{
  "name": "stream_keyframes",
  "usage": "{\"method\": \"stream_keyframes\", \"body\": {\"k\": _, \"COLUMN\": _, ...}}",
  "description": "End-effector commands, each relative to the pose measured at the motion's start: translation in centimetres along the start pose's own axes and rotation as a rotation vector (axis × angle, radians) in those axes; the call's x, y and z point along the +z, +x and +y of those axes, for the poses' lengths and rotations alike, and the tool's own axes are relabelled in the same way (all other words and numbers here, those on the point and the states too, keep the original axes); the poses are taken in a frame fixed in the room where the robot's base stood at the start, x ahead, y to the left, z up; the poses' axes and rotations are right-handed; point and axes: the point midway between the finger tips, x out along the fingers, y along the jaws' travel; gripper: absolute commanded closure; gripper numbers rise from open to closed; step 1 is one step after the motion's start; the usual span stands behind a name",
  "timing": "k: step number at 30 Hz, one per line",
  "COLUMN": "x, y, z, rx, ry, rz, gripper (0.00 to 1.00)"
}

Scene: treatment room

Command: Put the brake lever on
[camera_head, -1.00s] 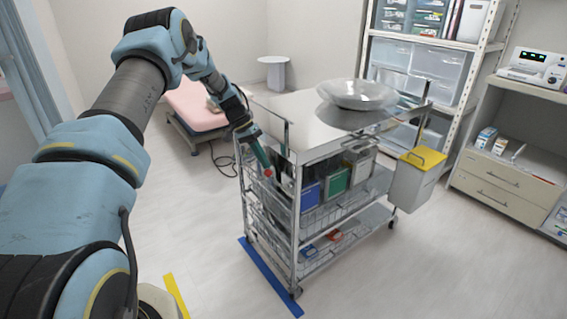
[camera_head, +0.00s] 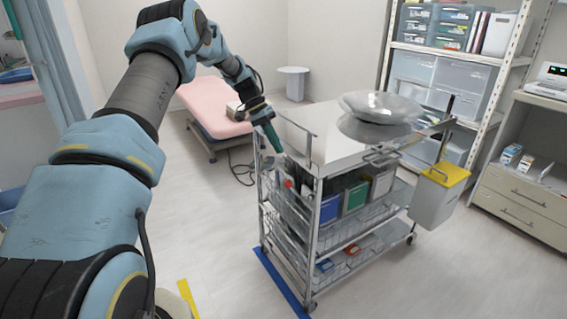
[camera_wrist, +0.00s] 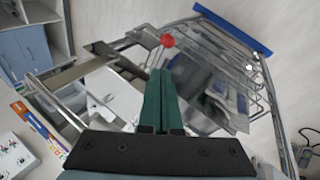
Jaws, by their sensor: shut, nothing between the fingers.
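The brake lever shows as a red knob (camera_head: 288,183) at the near left end of the metal trolley (camera_head: 316,207). The knob also shows in the wrist view (camera_wrist: 168,41), beyond my fingertips. The rest of the lever is too small to make out, so I cannot tell its setting. My gripper (camera_head: 279,151) has green fingers pointing down, above and slightly left of the knob. In the wrist view the two fingers (camera_wrist: 160,74) are pressed together with nothing between them. A gap shows between the fingertips and the knob.
A steel basin (camera_head: 372,103) stands on the trolley top. A bin with a yellow lid (camera_head: 440,172) hangs at its right side. Blue (camera_head: 329,210) and green (camera_head: 354,198) boxes sit inside. A blue floor strip (camera_head: 280,281) lies by the wheels. A pink bed (camera_head: 212,107) stands behind.

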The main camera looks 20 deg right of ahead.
Motion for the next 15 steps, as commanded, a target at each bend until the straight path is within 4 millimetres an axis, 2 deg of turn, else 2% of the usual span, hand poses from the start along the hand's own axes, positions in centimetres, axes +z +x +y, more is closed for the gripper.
{"method": "stream_keyframes", "body": {"k": 3, "x": -0.1, "y": -1.9, "z": -0.5, "rx": -0.002, "ry": 0.001, "rz": 0.003, "gripper": 1.0}}
{"method": "stream_keyframes", "body": {"k": 6, "x": -0.2, "y": -3.0, "z": -0.7, "rx": -0.002, "ry": 0.001, "rz": 0.001, "gripper": 1.0}}
{"method": "stream_keyframes", "body": {"k": 15, "x": -0.2, "y": -3.9, "z": -0.8, "rx": -0.001, "ry": 0.0, "rz": -0.001, "gripper": 1.0}}
